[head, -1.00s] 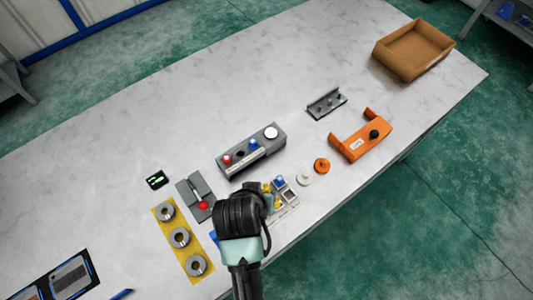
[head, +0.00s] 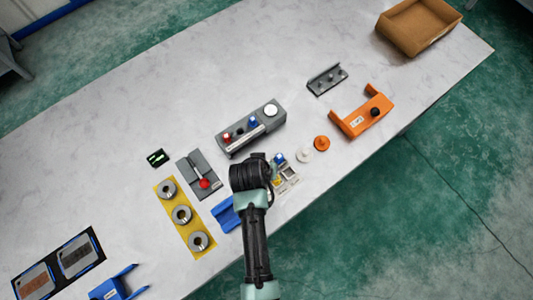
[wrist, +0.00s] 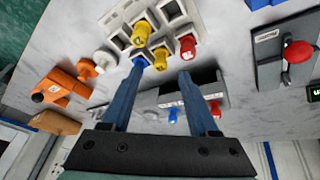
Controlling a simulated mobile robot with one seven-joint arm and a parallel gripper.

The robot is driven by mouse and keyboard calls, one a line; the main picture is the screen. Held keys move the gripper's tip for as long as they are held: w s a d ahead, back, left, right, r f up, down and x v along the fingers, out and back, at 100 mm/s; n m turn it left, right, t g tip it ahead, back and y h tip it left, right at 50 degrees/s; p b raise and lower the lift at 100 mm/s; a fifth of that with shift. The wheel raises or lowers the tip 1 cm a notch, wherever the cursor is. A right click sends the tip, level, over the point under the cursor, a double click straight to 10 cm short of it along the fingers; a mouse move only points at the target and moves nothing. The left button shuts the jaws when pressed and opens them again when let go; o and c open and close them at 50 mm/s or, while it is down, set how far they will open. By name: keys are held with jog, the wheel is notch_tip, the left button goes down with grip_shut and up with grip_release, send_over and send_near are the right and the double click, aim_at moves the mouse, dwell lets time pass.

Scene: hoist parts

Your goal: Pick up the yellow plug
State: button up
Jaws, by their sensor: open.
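A pale rack (wrist: 118,28) with square compartments is at the top of the wrist view; it shows partly beside my arm in the head view (head: 291,172). A yellow plug (wrist: 141,32) stands in one compartment. A blue plug (head: 279,158) sits at the rack's far corner. My gripper (wrist: 161,70) is open, its two blue fingers reaching toward the rack's edge. Nothing is clearly held between them. In the head view my wrist hides the fingertips and part of the rack.
A grey control box (head: 250,128) with knobs lies beyond the rack. A grey block with a red knob (head: 204,183), a yellow strip with rings (head: 182,215) and a blue cradle (head: 226,214) lie left. White (head: 306,155) and orange (head: 321,143) discs lie right.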

jog(key=shift+x, duration=2.15)
jog(key=shift+w, duration=0.15)
grip_shut()
jog(key=shift+a, duration=0.1)
